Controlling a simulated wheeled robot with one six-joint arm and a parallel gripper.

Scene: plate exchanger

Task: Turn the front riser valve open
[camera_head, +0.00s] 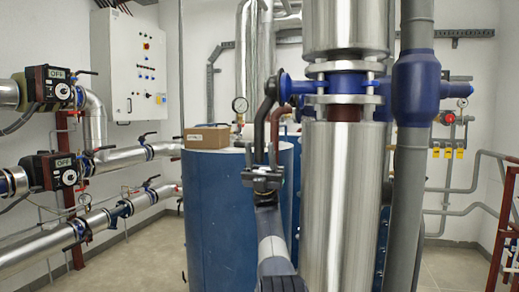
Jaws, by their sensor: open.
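The front riser (341,200) is a thick shiny metal pipe right of centre. Its blue valve (345,84) sits between two pale flanges, with a blue stem (289,88) pointing left. A dark curved lever (261,125) hangs down from the stem's left end. A reddish-brown curved bar (274,130) runs beside it; I cannot tell what it belongs to. My gripper (262,173) is open at the lower end of the lever, reaching up from below. Whether the lever lies between the jaws or touches them is unclear.
A blue tank (225,220) with a cardboard box (207,137) on top stands behind my arm. A grey pipe with a blue fitting (416,88) stands close right of the riser. Pipes with actuators (63,172) line the left wall. Floor shows at lower left.

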